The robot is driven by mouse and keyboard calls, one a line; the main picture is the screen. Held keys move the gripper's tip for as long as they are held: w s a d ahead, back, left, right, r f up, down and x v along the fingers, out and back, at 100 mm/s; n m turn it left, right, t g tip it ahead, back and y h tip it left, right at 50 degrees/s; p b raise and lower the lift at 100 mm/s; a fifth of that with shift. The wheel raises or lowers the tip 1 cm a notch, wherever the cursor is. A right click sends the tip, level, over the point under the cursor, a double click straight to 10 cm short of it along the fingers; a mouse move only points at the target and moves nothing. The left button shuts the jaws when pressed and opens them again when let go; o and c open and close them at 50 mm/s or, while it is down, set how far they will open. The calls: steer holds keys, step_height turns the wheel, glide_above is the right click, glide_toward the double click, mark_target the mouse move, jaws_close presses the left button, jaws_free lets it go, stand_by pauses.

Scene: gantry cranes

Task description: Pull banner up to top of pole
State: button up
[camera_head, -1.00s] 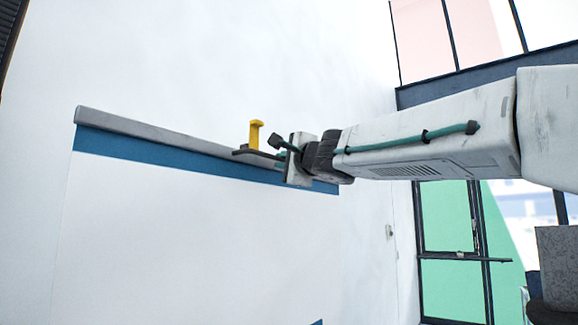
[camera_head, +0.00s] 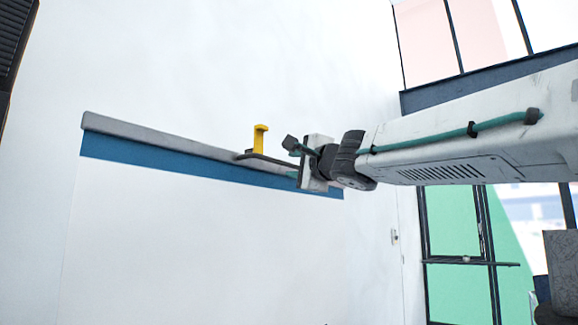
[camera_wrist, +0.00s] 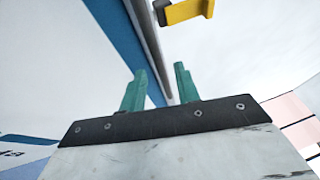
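The banner (camera_head: 190,235) is a white sheet with a blue band along its top edge, hanging from a long grey bar (camera_head: 150,133). A yellow hook-shaped piece (camera_head: 260,139) on a dark bracket stands at the bar's right part; it also shows at the top of the wrist view (camera_wrist: 188,11). My gripper (camera_head: 295,162) is at the right end of the bar, just right of the yellow piece. In the wrist view, its two green fingers (camera_wrist: 160,82) are apart, with the bar (camera_wrist: 152,45) running into the gap between them. I cannot tell whether they touch it. No separate pole is clear.
The wall behind is plain white and clear. Windows (camera_head: 450,225) with dark frames are at the right. A grey block (camera_head: 561,255) stands at the lower right. A dark slatted panel (camera_head: 15,50) is at the upper left.

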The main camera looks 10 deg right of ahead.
steer(key=v, duration=0.3)
steer(key=shift+s+d+f, duration=0.1)
steer(key=shift+s+d, duration=0.05)
steer(key=shift+s, duration=0.2)
steer(key=s+d+f+n+g+h, duration=0.4)
steer(key=d+f, duration=0.3)
steer(key=f, duration=0.5)
steer(key=s+d+f+n+g+h, duration=0.1)
steer(key=d+f+n+g+h, duration=0.25)
steer(key=d+f+h, duration=0.6)
steer(key=s+f+n+g+y, duration=0.5)
steer(key=s+f+g, duration=0.4)
steer(key=s+f, duration=1.7)
steer(key=s+n, duration=0.1)
steer(key=s, duration=0.2)
steer(key=shift+n+g+y, duration=0.35)
